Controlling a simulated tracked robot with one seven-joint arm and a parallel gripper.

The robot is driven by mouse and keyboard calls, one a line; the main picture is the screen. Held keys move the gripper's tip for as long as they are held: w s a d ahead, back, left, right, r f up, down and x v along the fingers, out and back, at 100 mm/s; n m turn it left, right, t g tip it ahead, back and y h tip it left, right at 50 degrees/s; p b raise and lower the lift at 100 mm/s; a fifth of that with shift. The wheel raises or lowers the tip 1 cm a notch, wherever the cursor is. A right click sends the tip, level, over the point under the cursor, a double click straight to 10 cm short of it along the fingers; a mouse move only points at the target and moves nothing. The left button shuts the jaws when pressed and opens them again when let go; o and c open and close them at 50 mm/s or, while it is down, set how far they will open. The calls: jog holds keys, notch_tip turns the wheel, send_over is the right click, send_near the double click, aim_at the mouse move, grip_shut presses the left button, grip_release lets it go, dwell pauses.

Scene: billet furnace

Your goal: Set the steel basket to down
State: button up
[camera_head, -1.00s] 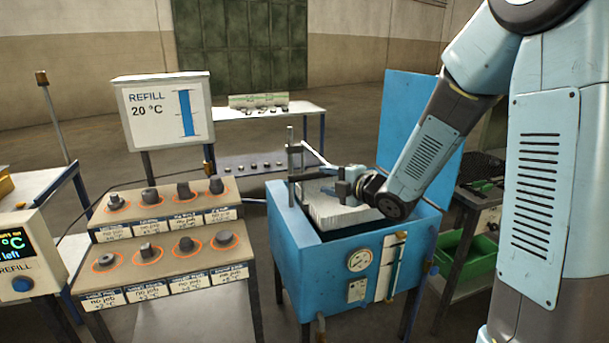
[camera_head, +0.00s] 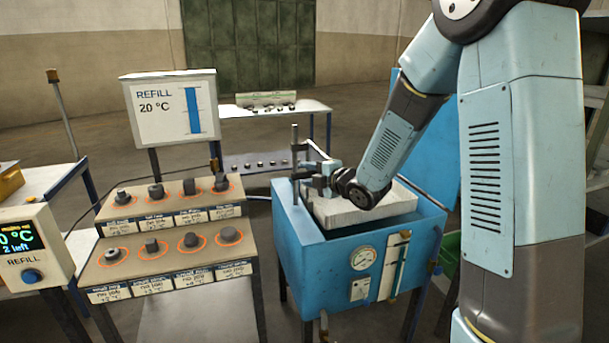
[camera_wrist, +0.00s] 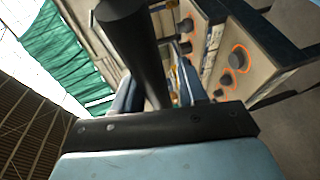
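The steel basket (camera_head: 399,205) is a pale, box-shaped tray in the open top of the blue tank (camera_head: 310,262). Its pale rim and upper walls show at about the height of the tank's rim; its lower part is hidden. A grey upright post with a bracket (camera_head: 295,150) stands at the tank's left back corner. My gripper (camera_head: 322,180) is over the left part of the basket, close to the bracket. In the wrist view a thick dark bar (camera_wrist: 140,60) stands in front of my gripper; whether the fingers close on it is unclear.
The tank's blue lid (camera_head: 435,165) stands open behind it. A stepped rack (camera_head: 165,247) with several dark parts is to the left, under a REFILL 20 °C sign (camera_head: 165,110). A refill box (camera_head: 32,245) is at far left. A white table (camera_head: 280,108) stands behind.

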grip_shut()
jog(key=shift+f, duration=0.1)
